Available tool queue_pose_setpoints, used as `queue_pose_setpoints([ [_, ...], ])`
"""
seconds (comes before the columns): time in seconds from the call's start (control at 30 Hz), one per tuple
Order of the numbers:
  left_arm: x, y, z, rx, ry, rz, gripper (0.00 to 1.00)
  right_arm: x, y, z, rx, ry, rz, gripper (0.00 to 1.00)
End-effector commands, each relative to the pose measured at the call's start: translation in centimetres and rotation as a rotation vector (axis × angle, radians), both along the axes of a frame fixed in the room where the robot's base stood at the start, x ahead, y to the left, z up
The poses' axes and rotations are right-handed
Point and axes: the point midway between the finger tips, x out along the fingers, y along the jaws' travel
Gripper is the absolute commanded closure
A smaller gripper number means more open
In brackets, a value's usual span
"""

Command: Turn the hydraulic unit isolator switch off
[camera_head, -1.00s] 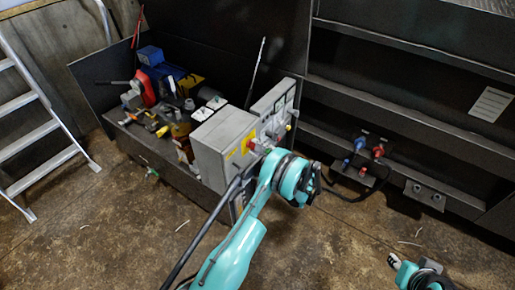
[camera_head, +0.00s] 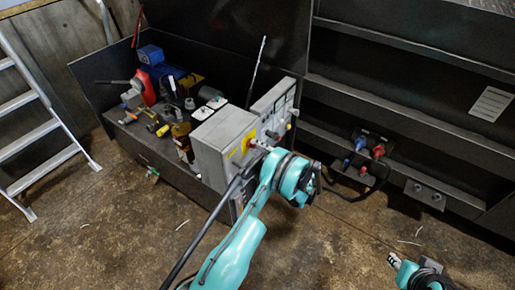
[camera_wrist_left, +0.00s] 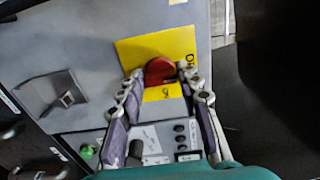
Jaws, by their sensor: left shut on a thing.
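The isolator switch is a red knob (camera_wrist_left: 160,70) on a yellow plate (camera_wrist_left: 150,46), fixed to the face of a grey electrical box (camera_head: 222,143). In the left wrist view the knob sits between the fingertips of my left gripper (camera_wrist_left: 163,77), which is shut on it. Black lettering shows on the plate beside the knob, but I cannot read the setting surely. In the head view my left gripper (camera_head: 260,145) reaches the box front and hides the knob. My right gripper (camera_head: 393,260) is at the lower right, away from the box; its jaws are unclear.
A second panel with gauges (camera_head: 275,105) adjoins the box. A dark tray holds a blue motor (camera_head: 150,57) and valves. Red and blue hose couplings (camera_head: 365,146) are on the compactor side at right. A ladder (camera_head: 40,110) leans at left.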

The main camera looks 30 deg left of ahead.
Motion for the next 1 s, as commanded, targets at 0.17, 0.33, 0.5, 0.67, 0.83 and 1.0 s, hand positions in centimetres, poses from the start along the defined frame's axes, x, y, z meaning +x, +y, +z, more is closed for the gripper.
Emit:
queue_pose_setpoints([
  [0.17, 0.0, 0.0, -0.1, -0.002, -0.001, 0.001, 0.95, 0.0, 0.0, 0.0, 0.000, 0.000, 0.000, 0.66],
  [0.33, 0.0, 0.0, -0.1, -0.002, -0.001, 0.001, 0.45, 0.0, 0.0, 0.0, 0.000, 0.000, 0.000, 0.66],
  [0.5, 0.0, 0.0, -0.1, -0.001, 0.000, 0.000, 0.45, 0.0, 0.0, 0.0, 0.000, 0.000, 0.000, 0.66],
  [0.67, 0.0, -0.2, 0.0, -0.001, 0.000, -0.001, 0.45, 0.0, 0.0, 0.0, 0.000, 0.000, 0.000, 0.66],
  [0.83, -0.1, -2.3, 0.0, -0.001, 0.000, -0.003, 0.45, 0.0, 0.0, 0.0, 0.000, 0.000, 0.000, 0.66],
  [1.0, -0.4, -6.1, -0.1, -0.001, 0.000, -0.004, 0.45, 0.0, 0.0, 0.0, 0.000, 0.000, 0.000, 0.66],
])
